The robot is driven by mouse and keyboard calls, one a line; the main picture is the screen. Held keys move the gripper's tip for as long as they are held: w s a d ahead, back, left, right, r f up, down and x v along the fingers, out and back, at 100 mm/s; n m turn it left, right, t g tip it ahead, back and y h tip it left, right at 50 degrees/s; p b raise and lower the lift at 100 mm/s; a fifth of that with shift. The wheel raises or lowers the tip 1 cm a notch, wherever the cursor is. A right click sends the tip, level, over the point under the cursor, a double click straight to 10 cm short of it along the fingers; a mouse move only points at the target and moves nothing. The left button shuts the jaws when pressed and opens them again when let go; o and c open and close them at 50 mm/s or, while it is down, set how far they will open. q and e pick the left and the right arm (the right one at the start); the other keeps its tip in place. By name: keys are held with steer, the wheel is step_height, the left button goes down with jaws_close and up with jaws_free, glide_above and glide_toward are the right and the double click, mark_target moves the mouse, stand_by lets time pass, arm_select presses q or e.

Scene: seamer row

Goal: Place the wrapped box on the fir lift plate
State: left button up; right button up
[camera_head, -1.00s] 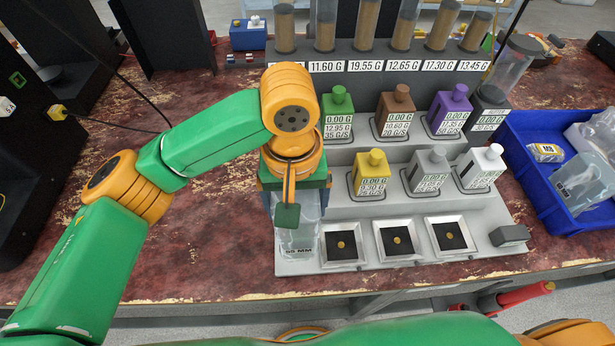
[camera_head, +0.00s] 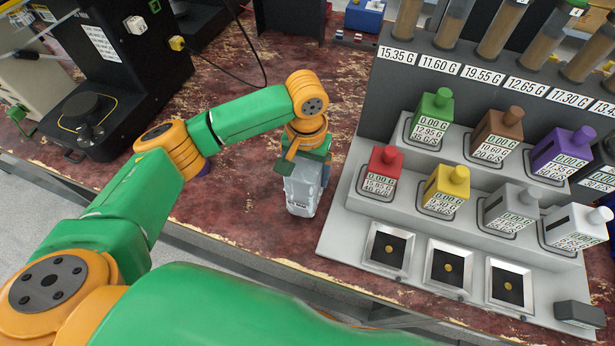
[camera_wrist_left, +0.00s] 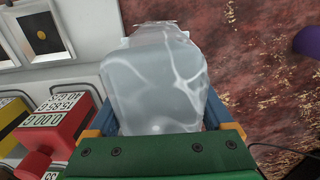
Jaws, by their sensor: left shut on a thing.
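The wrapped box (camera_head: 302,190), clear and greyish with a crinkled film, hangs upright under my left gripper (camera_head: 301,166) in the head view. In the left wrist view the wrapped box (camera_wrist_left: 155,85) fills the middle, between the two blue fingers of my left gripper (camera_wrist_left: 160,118). The gripper is shut on it. I cannot tell how far its base is above the table. A black machine at the upper left has a round dark plate (camera_head: 89,108) low at its front. I cannot tell whether this is the fir lift plate. My right gripper is not in view.
The grey dosing stand (camera_head: 345,225) with coloured blocks, including a red one (camera_head: 383,172), is close right of the box. A black cable (camera_head: 250,45) runs behind.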

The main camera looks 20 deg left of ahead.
arm_select(q)
steer(key=shift+f, duration=1.2)
steer(key=o, duration=1.5)
steer(key=shift+f, duration=0.1)
